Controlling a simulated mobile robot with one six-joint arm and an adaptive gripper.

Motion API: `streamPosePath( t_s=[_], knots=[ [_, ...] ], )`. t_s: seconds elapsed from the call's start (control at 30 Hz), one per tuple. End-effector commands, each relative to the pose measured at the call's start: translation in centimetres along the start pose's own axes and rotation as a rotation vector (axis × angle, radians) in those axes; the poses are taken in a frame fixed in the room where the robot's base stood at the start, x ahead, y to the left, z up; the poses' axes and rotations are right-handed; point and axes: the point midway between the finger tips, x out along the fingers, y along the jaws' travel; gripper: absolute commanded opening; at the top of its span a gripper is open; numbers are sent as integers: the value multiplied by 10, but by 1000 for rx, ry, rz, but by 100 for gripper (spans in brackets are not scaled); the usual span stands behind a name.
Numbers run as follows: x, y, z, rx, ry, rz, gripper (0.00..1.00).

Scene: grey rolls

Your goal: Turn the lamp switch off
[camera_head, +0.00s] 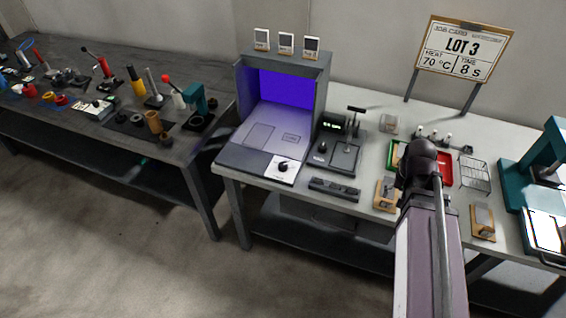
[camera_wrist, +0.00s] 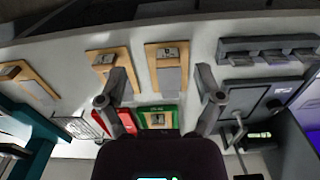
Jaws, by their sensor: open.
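The lamp booth (camera_head: 240,150) is a grey open box on the light table, left of centre in the head view. Its inside glows violet, so the lamp is lit. A black rotary knob on a white panel (camera_head: 283,167) sits at its front right corner and looks like the lamp switch. In the wrist view, only the booth's violet-lit edge (camera_wrist: 307,103) shows at the right; the knob is not visible there. My gripper (camera_wrist: 160,101) is open and empty, fingers apart above the table. In the head view my arm hides it, to the right of the booth.
Right of the booth are a dark lever device (camera_head: 338,152) and a dark slotted bar (camera_head: 334,189). Wooden holders (camera_head: 386,196), a red tray (camera_head: 446,168) and a teal press (camera_head: 545,165) stand farther right. A sign (camera_head: 463,50) rises behind.

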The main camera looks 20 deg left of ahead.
Motion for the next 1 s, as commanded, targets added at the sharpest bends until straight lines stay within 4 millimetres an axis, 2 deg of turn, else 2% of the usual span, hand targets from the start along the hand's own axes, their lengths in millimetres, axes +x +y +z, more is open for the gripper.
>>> streamPosePath(
  t_s=[0.03, 0.2, 0.5, 0.77, 0.9, 1.0],
  knots=[
    [-5, -16, -13, 7, 0, 0, 85],
    [-13, -69, -38, 56, 0, 0, 85],
    [-26, -174, -67, 144, 0, 0, 85],
    [-38, -274, -76, 222, 0, -1, 85],
    [-44, -326, -74, 262, 0, -1, 85],
    [-47, -356, -71, 285, 0, -1, 85]
  ],
)
